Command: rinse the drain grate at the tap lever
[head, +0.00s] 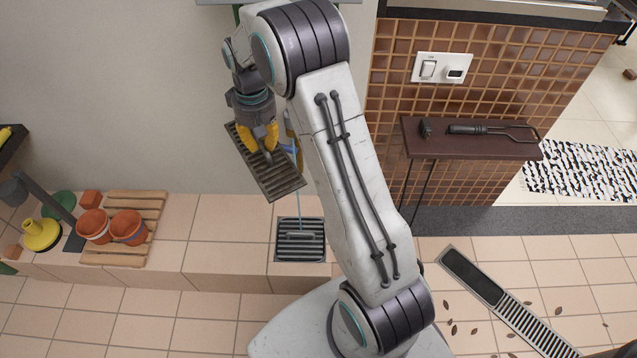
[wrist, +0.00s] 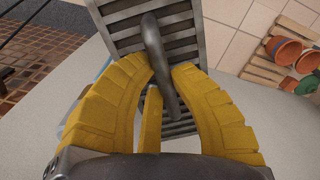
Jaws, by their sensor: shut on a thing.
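The drain grate (head: 283,186) is a grey slatted rectangle held tilted in the air. My gripper (head: 264,150) is shut on its curved handle. In the wrist view the yellow fingers of my gripper (wrist: 157,78) close around the handle, with the grate's slats (wrist: 127,42) behind. A small blue part (head: 291,148) shows beside my arm; the tap lever is largely hidden there, and I cannot make out its position. A thin pale-blue stream (head: 298,207) runs down near the grate's right edge; I cannot tell whether it touches the grate.
A slatted floor drain (head: 288,252) lies below the stream. Left of it are terracotta pots (head: 92,226) on a wooden pallet (head: 150,205). At right, a dark shelf (head: 470,147) holds a grill tool. A floor channel (head: 520,322) has an uncovered dark section, with leaves around it.

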